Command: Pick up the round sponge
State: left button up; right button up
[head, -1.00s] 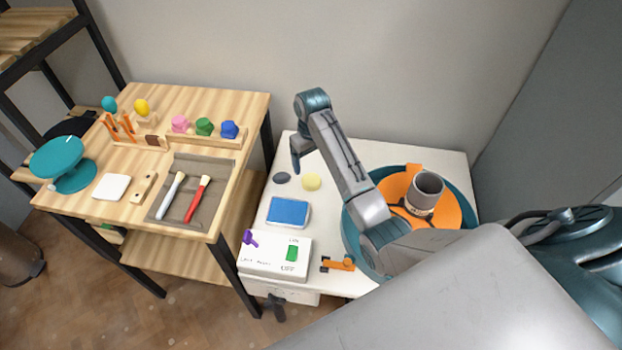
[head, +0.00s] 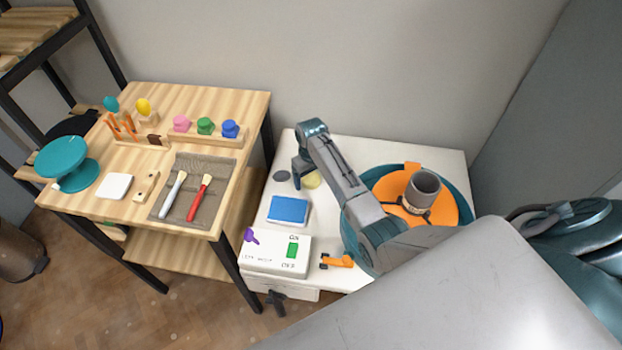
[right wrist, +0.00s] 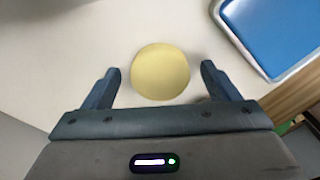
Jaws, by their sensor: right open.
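The round sponge (head: 312,180) is a pale yellow disc on the white table, partly hidden behind my right gripper in the head view. In the right wrist view the sponge (right wrist: 160,71) lies between the two fingertips, a little beyond them, with clear gaps on both sides. My right gripper (head: 298,182) is open and empty, pointing down just above the table by the sponge. It also shows in the right wrist view (right wrist: 160,78). My left gripper is not in view.
A blue pad in a white tray (head: 289,210) lies in front. A wheel with an orange disc (head: 448,213) and grey cup (head: 424,187) stands right. The wooden table (head: 257,107) with tools is at left.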

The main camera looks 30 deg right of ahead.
jog(key=c, duration=1.1)
jog(key=shift+o, duration=0.2)
